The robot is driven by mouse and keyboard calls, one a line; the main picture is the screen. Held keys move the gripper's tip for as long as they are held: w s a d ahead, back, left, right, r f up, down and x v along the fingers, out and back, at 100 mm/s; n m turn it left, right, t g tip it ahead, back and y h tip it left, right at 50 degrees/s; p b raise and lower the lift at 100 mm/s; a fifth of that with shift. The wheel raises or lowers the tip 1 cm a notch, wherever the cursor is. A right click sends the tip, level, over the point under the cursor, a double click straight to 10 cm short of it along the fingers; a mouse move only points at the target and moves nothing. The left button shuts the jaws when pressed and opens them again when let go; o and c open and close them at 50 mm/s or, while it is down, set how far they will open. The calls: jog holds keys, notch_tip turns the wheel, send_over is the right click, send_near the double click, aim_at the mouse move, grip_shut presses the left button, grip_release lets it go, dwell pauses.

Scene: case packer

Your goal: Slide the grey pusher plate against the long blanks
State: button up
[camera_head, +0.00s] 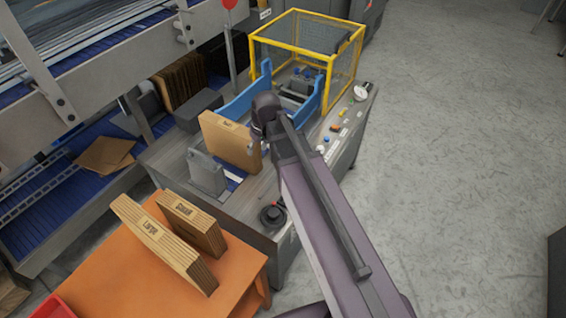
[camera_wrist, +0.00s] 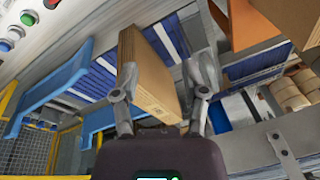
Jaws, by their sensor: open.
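The long blanks (camera_head: 229,145) stand upright as a brown cardboard stack on the machine's bed. They also show in the wrist view (camera_wrist: 152,82). The grey pusher plate (camera_head: 206,172) stands to the left of the stack in the head view, with a narrow gap seeming to separate them. In the wrist view the plate (camera_wrist: 203,68) lies behind the right finger. My gripper (camera_wrist: 163,82) is open, with the stack seen between its fingers; I cannot tell whether either finger touches it. In the head view my arm's end (camera_head: 263,125) is beside the stack's right end, the fingers mostly hidden.
An orange table (camera_head: 240,265) at the front holds two more cardboard stacks (camera_head: 165,240) (camera_head: 193,225). Blue guide rails (camera_head: 245,97) and a yellow-framed cage (camera_head: 305,45) stand beyond the blanks. A control panel with buttons (camera_head: 335,128) is at right. The floor at right is clear.

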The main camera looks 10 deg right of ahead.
jog(key=s+d+f+m+h, duration=0.1)
jog(key=s+d+m, duration=0.1)
jog(key=s+d, duration=0.5)
jog(key=shift+m+g+h, duration=0.3)
jog(key=shift+m, duration=0.1)
jog(key=shift+m+h, duration=0.3)
jog(key=shift+m, duration=0.3)
jog(key=s+d, duration=0.1)
jog(key=s, duration=0.1)
jog(key=s+d+b, duration=0.1)
jog(key=shift+d+f, duration=0.25)
jog(key=shift+d, duration=0.05)
